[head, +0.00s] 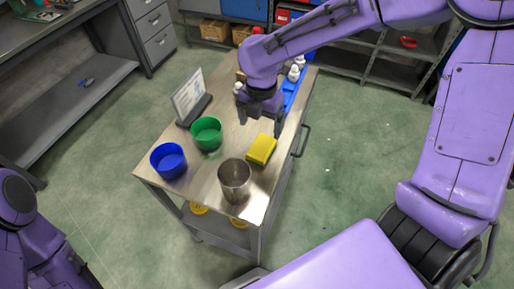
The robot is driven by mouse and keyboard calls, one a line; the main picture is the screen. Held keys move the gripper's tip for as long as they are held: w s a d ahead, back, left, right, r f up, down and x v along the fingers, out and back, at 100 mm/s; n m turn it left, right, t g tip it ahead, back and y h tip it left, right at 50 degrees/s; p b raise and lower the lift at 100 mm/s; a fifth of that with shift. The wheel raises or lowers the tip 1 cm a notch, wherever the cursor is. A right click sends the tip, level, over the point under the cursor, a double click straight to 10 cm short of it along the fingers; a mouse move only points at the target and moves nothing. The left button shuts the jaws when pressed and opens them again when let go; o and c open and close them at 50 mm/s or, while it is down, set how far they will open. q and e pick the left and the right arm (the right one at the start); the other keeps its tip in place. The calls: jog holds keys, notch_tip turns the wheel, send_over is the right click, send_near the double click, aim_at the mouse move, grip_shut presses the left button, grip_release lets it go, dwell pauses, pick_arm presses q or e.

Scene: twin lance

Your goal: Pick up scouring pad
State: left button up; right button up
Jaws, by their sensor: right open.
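The scouring pad (262,149) is a yellow block with a darker green edge. It lies on the steel top of a cart (222,163), near the cart's right edge. My right gripper (263,130) points down above the cart top, just behind the pad in the head view. Its fingers are open and hold nothing. I cannot tell the exact height of the fingers over the cart. My left arm shows only at the lower left corner, and its gripper is out of view.
A green bowl (207,133), a blue bowl (168,160) and a steel cup (234,180) stand near the pad. A sign on a stand (189,97) is at the cart's left edge. White bottles (294,73) and a blue tray (291,95) are at the far end.

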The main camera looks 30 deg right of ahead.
aim_at(262, 146)
jog(key=f, duration=0.3)
jog(key=f+p, duration=0.1)
jog(key=f, duration=0.6)
jog(key=shift+s+d+f, duration=0.15)
jog(key=shift+s+d, duration=0.05)
jog(key=shift+d, duration=0.05)
jog(key=shift+w+f, duration=0.1)
jog(key=shift+f, duration=0.1)
jog(key=c, duration=1)
